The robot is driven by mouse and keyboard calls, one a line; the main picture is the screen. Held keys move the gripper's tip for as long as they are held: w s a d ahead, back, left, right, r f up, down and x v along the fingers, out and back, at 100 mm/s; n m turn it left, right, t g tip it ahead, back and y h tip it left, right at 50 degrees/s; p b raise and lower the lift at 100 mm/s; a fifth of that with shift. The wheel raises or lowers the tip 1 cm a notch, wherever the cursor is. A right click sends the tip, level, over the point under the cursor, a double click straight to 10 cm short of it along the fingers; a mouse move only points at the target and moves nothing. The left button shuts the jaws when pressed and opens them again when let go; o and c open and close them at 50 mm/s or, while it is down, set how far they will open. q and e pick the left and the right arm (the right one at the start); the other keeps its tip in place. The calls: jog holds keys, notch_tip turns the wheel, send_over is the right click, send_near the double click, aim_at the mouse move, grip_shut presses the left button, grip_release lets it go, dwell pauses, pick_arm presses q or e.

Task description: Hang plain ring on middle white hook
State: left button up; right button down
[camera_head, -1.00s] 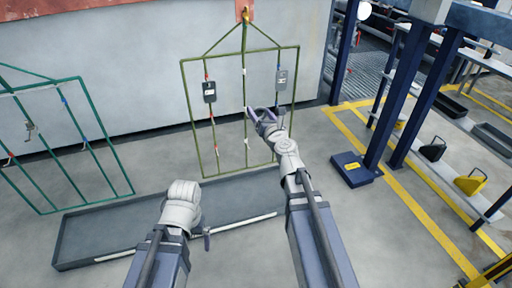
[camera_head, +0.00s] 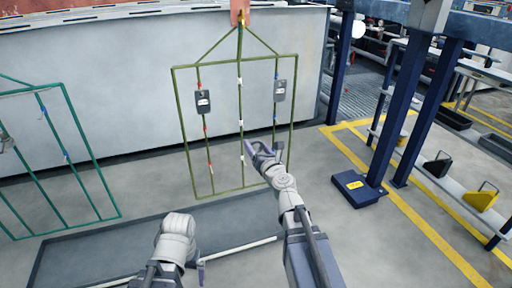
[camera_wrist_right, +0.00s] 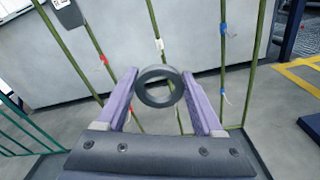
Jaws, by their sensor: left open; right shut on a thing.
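The plain ring (camera_wrist_right: 143,90) is a dark grey round ring between the fingertips of my right gripper (camera_wrist_right: 160,90) in the right wrist view. My right gripper (camera_head: 262,148) is shut on it in front of the lower middle of the olive rack (camera_head: 184,125). The middle rod carries white-marked hooks: an upper one (camera_head: 240,82), a middle one (camera_head: 240,122) and a lower one (camera_head: 242,158). The ring appears apart from the rod, in front of it. My left gripper (camera_head: 199,264) is open and empty at the bottom, left of the right arm.
Two grey tagged parts (camera_head: 203,101) (camera_head: 280,90) hang on the rack's side rods, which carry red and blue marks. A green rack (camera_head: 85,145) stands left. A grey floor tray (camera_head: 85,262) lies below. Blue posts (camera_head: 392,110) stand right.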

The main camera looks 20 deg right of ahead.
jog(key=shift+w, duration=0.1)
jog(key=w, duration=0.8)
jog(key=shift+w+a+f+b, duration=0.15)
jog(key=shift+w+f+b, duration=0.15)
jog(key=shift+w, duration=0.1)
jog(key=shift+w, duration=0.45)
dwell(0.7)
jog(key=shift+w, duration=0.35)
jog(key=shift+w, duration=0.2)
jog(key=shift+w+f, duration=0.2)
jog(key=shift+w+f+b, duration=0.15)
jog(key=shift+w+b, duration=0.15)
jog(key=shift+b, duration=0.1)
dwell(0.3)
jog(key=shift+w+f+b, duration=0.25)
jog(key=shift+f+b, duration=0.05)
